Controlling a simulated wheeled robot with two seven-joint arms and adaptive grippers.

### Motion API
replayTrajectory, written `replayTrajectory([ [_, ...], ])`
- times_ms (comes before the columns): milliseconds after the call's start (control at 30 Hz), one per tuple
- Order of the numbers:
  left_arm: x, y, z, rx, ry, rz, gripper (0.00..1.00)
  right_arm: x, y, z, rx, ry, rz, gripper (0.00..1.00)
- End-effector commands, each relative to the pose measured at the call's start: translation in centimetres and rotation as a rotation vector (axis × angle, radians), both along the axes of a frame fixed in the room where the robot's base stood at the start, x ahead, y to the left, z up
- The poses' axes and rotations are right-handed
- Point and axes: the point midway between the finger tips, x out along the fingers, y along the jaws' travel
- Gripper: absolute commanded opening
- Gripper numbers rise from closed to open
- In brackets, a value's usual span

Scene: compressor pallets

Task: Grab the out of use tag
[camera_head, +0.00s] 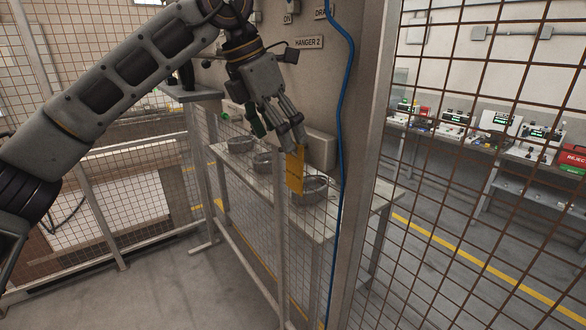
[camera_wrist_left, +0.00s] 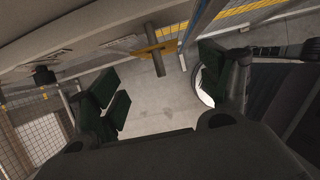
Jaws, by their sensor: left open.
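The out of use tag (camera_head: 295,171) is a yellow-orange card with dark lettering that I cannot read. It hangs upright just below the fingertips of my left gripper (camera_head: 277,137) in the head view. In the left wrist view the fingers of my left gripper (camera_wrist_left: 160,86) are spread wide with nothing between their pads. An orange strip that looks like the tag (camera_wrist_left: 152,49) shows there near a short grey peg (camera_wrist_left: 158,64), beyond the fingers. I cannot tell whether the fingers touch the tag. My right gripper is not in view.
A panel with a "HANGER 2" label (camera_head: 308,42) stands close behind my gripper. A blue cable (camera_head: 343,110) runs down its right edge. Metal bowls (camera_head: 310,189) sit on a bench behind wire mesh. Mesh fencing (camera_head: 470,180) stands at the right.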

Motion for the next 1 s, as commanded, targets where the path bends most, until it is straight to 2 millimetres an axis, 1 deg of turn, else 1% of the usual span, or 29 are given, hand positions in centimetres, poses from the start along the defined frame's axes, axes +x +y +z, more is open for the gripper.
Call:
replayTrajectory([
  [100, 0.4, -0.5, -1.4, 0.0, 0.002, 0.001, 0.79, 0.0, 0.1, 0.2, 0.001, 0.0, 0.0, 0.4],
  [300, 0.7, -1.0, -3.0, -0.001, 0.001, 0.001, 0.79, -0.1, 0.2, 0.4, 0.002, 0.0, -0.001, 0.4],
  [767, 0.9, -1.1, -3.4, 0.0, 0.0, 0.001, 0.79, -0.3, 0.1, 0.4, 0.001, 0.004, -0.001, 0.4],
  [867, 1.0, -1.3, -3.7, 0.0, 0.0, 0.001, 0.79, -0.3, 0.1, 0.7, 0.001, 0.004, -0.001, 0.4],
  [1000, 1.4, -1.8, -4.8, 0.0, 0.001, 0.0, 0.79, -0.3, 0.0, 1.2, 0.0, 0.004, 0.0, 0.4],
])
